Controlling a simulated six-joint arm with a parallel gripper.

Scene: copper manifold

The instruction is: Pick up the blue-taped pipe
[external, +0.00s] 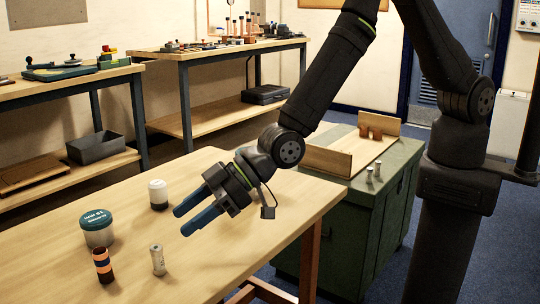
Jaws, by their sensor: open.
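A short copper-coloured pipe (103,266) with a dark bluish band around it stands upright near the front left of the wooden table (250,222). The band's exact colour is hard to tell in this light. My gripper (183,221) is above the table, to the right of the pipe and higher in the picture. Its two blue fingers are apart, point down and left, and hold nothing. It is clear of the pipe.
A jar with a teal lid (97,228) stands just behind the pipe. A white-capped bottle (158,195) and a small silvery cylinder (158,260) stand nearby. A green chest (345,215) with a wooden rack (327,162) adjoins the table. The table's right side is clear.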

